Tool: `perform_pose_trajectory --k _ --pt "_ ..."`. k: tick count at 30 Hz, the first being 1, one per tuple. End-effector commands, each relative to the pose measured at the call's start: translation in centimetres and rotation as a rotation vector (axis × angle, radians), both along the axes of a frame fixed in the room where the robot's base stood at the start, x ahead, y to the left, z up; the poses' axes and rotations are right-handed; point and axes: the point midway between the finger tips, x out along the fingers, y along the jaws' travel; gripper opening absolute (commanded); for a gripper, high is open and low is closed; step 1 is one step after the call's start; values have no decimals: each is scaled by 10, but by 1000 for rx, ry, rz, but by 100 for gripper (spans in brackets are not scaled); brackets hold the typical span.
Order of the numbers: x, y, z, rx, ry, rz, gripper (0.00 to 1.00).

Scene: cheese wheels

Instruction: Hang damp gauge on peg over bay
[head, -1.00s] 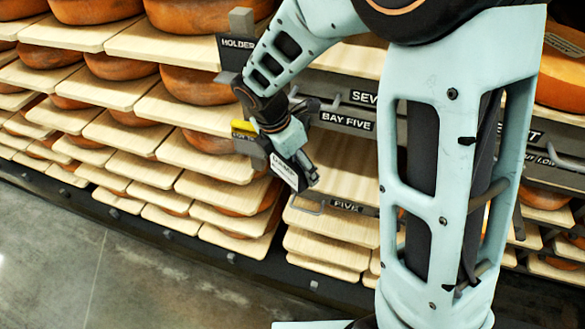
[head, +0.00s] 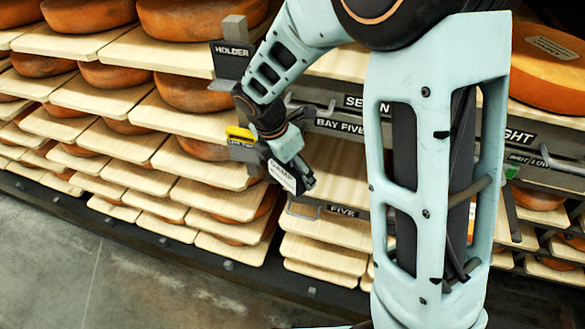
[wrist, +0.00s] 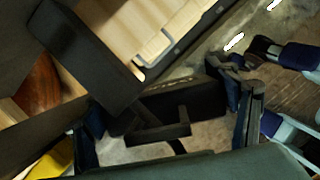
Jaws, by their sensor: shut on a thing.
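The damp gauge (head: 282,177), a dark block with a white lettered face, is in my gripper (head: 302,178) in front of the shelving, left of and below the BAY FIVE sign (head: 340,127). In the wrist view my gripper (wrist: 168,108) is shut on the gauge (wrist: 185,103), whose dark body and a dark bracket-like loop show between the fingers. A grey bar handle (head: 302,208) sits low by the FIVE label (head: 343,211). I cannot make out the peg for certain; my arm hides part of bay five.
A dark HOLDER bracket (head: 232,50) and a yellow item (head: 240,134) are close left of my wrist. Boards with cheese wheels (head: 190,92) fill the racks. In the wrist view a dark block (wrist: 85,50) stands close by the fingers. The floor (head: 60,260) at front left is clear.

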Motion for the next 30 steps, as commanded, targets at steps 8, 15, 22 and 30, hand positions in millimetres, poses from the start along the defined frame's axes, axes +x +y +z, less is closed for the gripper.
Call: perform_pose_trajectory --k 8,15,22,30 --pt "0 0 0 1 -1 0 97" --pt "0 0 0 0 0 0 100" --pt "-1 3 12 3 -3 -1 100" --pt "-11 16 65 3 -6 0 100"
